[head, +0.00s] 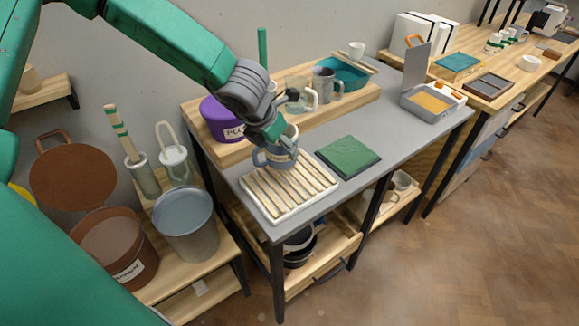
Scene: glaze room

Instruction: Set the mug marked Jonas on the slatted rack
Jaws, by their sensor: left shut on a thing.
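A blue-grey mug (272,158) with a handle on its left side and a dark marking on its front is in my left gripper (281,133). The marking is too small to read. The gripper is shut on the mug's rim from above, and the mug looks upright. The mug is over the back part of the slatted rack (292,203), a pale tray with wooden slats on the grey table. I cannot tell whether the mug's base touches the slats. The rest of the rack is bare. My right gripper is not in view.
A green mat (348,157) lies just right of the rack. Behind stand a purple tub (219,119), a grey mug (326,86) and a teal basin (349,74) on a wooden riser (196,113). A grey bucket (186,223) stands lower left. The table's right-middle is clear.

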